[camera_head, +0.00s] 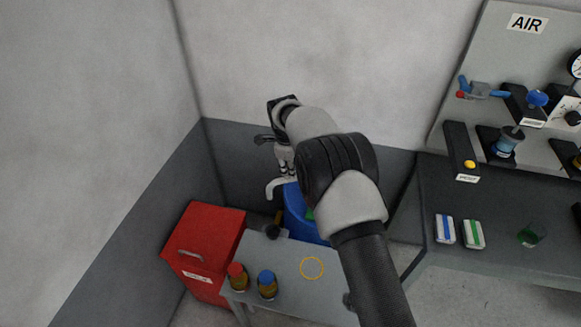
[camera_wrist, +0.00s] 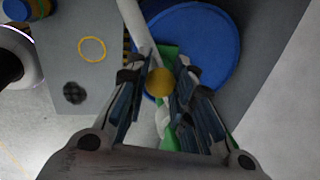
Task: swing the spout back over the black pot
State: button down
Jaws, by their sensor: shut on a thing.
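The spout is a pale pipe (camera_wrist: 137,25) in the wrist view, running from the top edge to a yellow ball (camera_wrist: 159,82) between my fingers. My gripper (camera_wrist: 160,88) is shut on the ball. In the head view a pale curved spout end (camera_head: 275,188) shows below my wrist, left of a blue drum (camera_head: 296,215). A small dark object (camera_head: 272,231) sits below that end at the bench's back edge. A round black thing (camera_wrist: 74,92) lies on the bench beside a yellow ring. I cannot tell which dark item is the black pot.
The grey bench (camera_head: 285,297) carries a red-capped bottle (camera_head: 237,277), a blue-capped bottle (camera_head: 267,284) and the yellow ring (camera_head: 312,268). A red bin (camera_head: 205,250) stands left. The blue drum's lid (camera_wrist: 205,25) and green pieces (camera_wrist: 167,52) lie under my gripper. Walls close the corner behind.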

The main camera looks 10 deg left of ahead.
jog(key=shift+w+r, duration=0.1)
jog(key=c, duration=1.3)
grip_release()
jog(key=shift+c, duration=0.2)
notch_tip(320, 180, up, 12)
jog(key=s, duration=0.2)
jog(key=shift+s, duration=0.15)
jog(key=shift+a+f, duration=0.1)
jog(key=shift+f, duration=0.1)
